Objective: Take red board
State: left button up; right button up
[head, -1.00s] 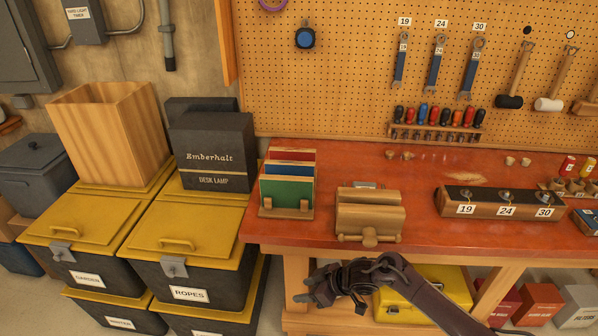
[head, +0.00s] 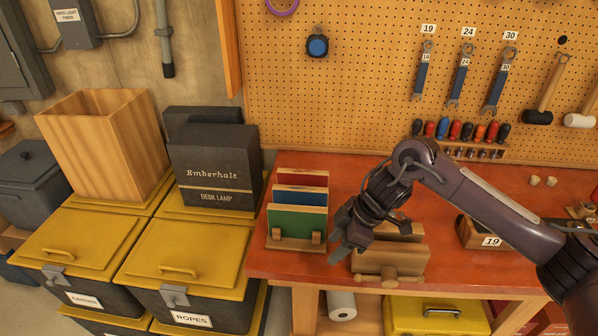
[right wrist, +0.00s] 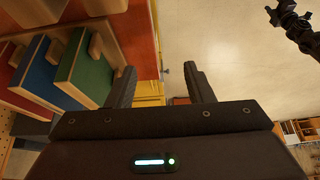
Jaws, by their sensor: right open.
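The red board (head: 303,179) stands upright at the back of a small wooden rack (head: 293,246) at the bench's left end. A blue board (head: 301,196) and a green board (head: 297,222) stand in front of it and hide its lower part. My right gripper (head: 342,240) is open and empty, just right of the rack, apart from the boards. In the right wrist view its fingers (right wrist: 162,88) point past the green board (right wrist: 88,70), and the red board (right wrist: 8,58) shows at the left edge. A dark jointed part at that view's top right looks like my left arm (right wrist: 292,20); its jaws are unclear.
A wooden block vise (head: 390,262) stands close by, partly behind my right gripper. A numbered wooden holder (head: 491,241) is farther right, partly behind my right arm. Yellow-lidded bins (head: 180,262) and a dark lamp box (head: 214,165) stand left of the bench. A pegboard rises behind.

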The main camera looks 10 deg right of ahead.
aim_at(289, 174)
jog(key=i, duration=1.05)
